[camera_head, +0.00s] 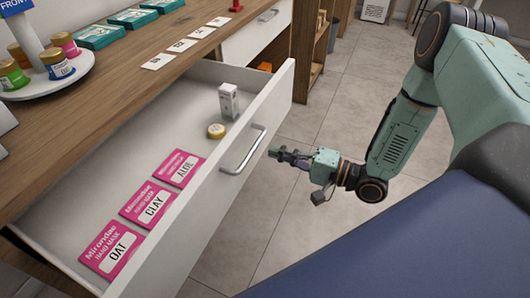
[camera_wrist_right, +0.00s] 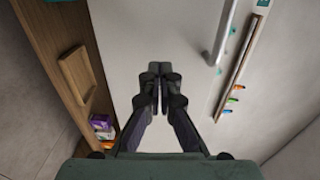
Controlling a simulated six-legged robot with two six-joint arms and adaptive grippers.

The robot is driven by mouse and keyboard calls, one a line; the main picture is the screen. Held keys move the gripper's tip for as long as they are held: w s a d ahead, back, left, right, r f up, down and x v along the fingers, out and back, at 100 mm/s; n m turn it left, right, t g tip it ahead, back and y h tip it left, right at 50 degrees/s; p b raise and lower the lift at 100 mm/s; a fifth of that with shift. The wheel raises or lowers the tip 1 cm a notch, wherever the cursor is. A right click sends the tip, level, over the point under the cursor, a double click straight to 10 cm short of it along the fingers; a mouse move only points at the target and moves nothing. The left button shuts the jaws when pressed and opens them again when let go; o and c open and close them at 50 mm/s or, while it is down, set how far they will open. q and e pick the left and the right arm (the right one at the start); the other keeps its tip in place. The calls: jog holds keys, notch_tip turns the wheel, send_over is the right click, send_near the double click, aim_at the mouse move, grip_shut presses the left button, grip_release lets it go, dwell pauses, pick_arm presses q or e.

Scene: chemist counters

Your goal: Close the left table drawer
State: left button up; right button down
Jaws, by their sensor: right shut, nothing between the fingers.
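The left table drawer (camera_head: 205,225) is pulled out from the wooden counter, with a white front and a metal bar handle (camera_head: 243,150). In it lie pink hand mask packets (camera_head: 145,203), a round yellow-lidded jar (camera_head: 216,131) and a small white box (camera_head: 229,100). My right gripper (camera_head: 276,152) is shut and empty, just outside the drawer front, right of the handle; I cannot tell whether it touches. In the right wrist view its fingers (camera_wrist_right: 160,75) are together in front of a white panel (camera_wrist_right: 170,35). My left gripper is not in view.
A second white drawer (camera_head: 255,40) sits further along the counter (camera_head: 150,85) and looks closed. Cards, teal boxes (camera_head: 100,36) and a round stand with jars (camera_head: 50,82) are on the counter top. Tiled floor (camera_head: 325,110) is clear beside the drawer.

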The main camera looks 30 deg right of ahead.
jog(key=shift+b+x, duration=0.6)
jog(key=shift+x, duration=1.45)
jog(key=shift+w+a, duration=0.1)
